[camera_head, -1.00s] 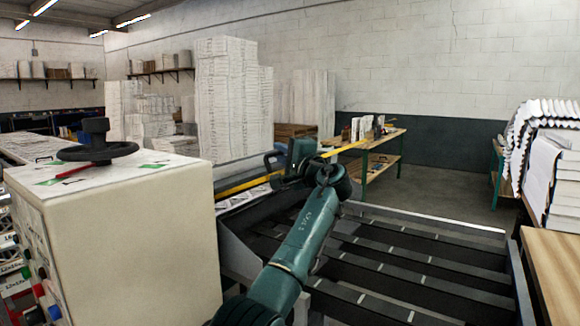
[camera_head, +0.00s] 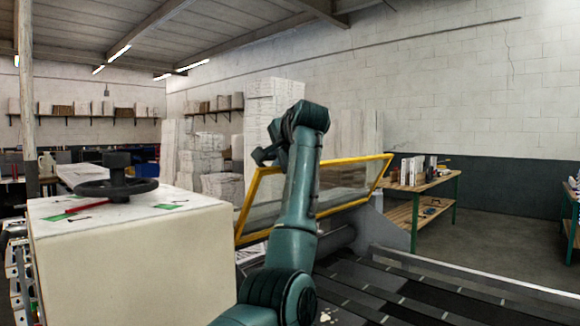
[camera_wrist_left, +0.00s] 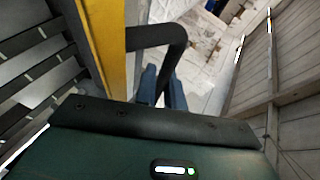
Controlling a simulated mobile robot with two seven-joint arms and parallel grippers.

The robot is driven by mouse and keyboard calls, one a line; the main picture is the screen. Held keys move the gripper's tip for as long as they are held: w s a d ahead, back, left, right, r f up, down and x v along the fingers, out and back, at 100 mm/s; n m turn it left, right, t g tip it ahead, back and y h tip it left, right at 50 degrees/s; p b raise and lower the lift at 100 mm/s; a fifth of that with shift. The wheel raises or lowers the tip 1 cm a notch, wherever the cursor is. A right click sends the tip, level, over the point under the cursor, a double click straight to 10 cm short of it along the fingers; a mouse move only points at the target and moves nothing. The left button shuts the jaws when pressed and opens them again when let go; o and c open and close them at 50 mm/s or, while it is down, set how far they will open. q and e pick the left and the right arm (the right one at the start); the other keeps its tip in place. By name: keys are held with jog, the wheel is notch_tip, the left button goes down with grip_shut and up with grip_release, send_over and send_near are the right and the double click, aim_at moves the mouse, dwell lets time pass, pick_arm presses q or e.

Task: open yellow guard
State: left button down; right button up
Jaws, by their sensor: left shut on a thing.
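The yellow guard (camera_head: 248,205) is a yellow frame around a clear panel. In the head view it stands raised and tilted above the dark slatted bed of the machine. My left arm crosses in front of it and hides part of the panel. My left gripper (camera_head: 263,156) is at the guard's upper left edge. In the left wrist view, the yellow frame (camera_wrist_left: 107,45) carries a black curved handle (camera_wrist_left: 150,36). My left gripper's fingers (camera_wrist_left: 163,88) are shut on this handle. My right gripper is not in view.
A cream control box (camera_head: 130,255) with a black handwheel (camera_head: 117,186) stands at the left. The dark slatted bed (camera_head: 400,295) lies at the lower right. A green-legged bench (camera_head: 425,188) stands behind on the right, with open floor (camera_head: 490,230) beside it.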

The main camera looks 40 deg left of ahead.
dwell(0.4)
pick_arm(q)
jog(key=c, duration=1.5)
grip_release()
jog(key=b+v, duration=0.2)
jog(key=v, duration=1.1)
jog(key=shift+r+b, duration=0.2)
jog(key=shift+b, duration=0.2)
